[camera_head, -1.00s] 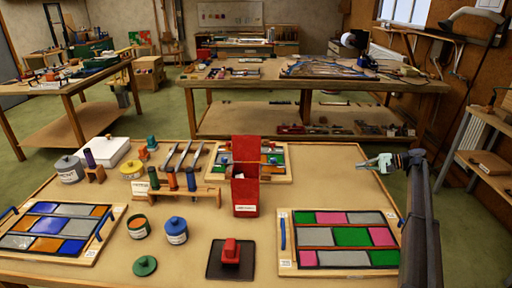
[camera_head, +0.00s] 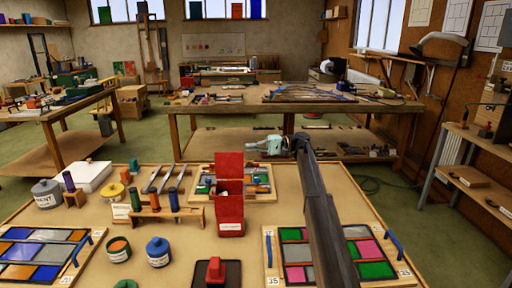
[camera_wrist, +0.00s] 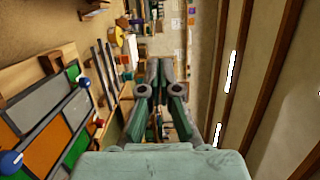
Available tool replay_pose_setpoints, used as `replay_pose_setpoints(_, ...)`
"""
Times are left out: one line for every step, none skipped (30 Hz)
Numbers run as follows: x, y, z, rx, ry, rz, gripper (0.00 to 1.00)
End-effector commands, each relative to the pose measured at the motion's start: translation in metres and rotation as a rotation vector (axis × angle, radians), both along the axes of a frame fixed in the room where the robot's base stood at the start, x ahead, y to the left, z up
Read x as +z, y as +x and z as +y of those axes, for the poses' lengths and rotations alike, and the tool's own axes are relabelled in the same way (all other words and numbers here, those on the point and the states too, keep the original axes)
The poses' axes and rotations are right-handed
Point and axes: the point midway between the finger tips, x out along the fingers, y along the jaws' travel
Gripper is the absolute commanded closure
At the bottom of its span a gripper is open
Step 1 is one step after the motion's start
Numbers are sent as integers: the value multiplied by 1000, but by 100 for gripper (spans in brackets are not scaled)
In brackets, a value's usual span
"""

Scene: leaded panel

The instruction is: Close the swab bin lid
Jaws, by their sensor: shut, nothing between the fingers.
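The swab bin (camera_head: 230,213) is a red box with a white label, standing at the middle of the table in the head view. Its red lid (camera_head: 229,165) stands raised at the back, so the bin is open. My gripper (camera_head: 252,145) is up behind and slightly right of the raised lid in the picture, fingers pointing left, apart from the lid. It is shut and empty. In the wrist view its fingers (camera_wrist: 160,68) are together; I cannot make out the bin there.
A leaded panel (camera_head: 295,250) lies right of the bin, partly behind my arm, and another (camera_head: 40,250) at left. A small rack with rolls (camera_head: 165,215) stands left of the bin. A red-handled block (camera_head: 215,270) lies in front. A blue-lidded pot (camera_head: 158,252) is nearby.

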Motion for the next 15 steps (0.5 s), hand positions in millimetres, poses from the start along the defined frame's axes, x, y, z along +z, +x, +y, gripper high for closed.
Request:
replay_pose_setpoints(2, -4, 11, 2, 0, 0, 100)
replay_pose_setpoints(2, -6, 16, 2, -1, 1, 100)
replay_pose_setpoints(2, -8, 23, 2, -1, 1, 100)
replay_pose_setpoints(2, -9, 29, 2, -1, 1, 100)
replay_pose_setpoints(2, -11, 35, 2, -1, 1, 100)
replay_pose_setpoints(2, -13, 43, 2, -1, 1, 100)
replay_pose_setpoints(2, -14, 48, 2, -1, 1, 100)
replay_pose_setpoints(2, -15, 54, 2, -1, 1, 100)
replay_pose_setpoints(2, -17, 61, 1, -1, 1, 100)
replay_pose_setpoints(3, -24, 61, 0, -1, 1, 100)
replay_pose_setpoints(3, -31, 59, -1, -1, 1, 100)
replay_pose_setpoints(3, -37, 59, -1, -1, 1, 100)
replay_pose_setpoints(3, -41, 59, -1, -1, 1, 100)
replay_pose_setpoints(3, -45, 58, -1, -1, 1, 100)
replay_pose_setpoints(3, -48, 58, -1, -1, 1, 100)
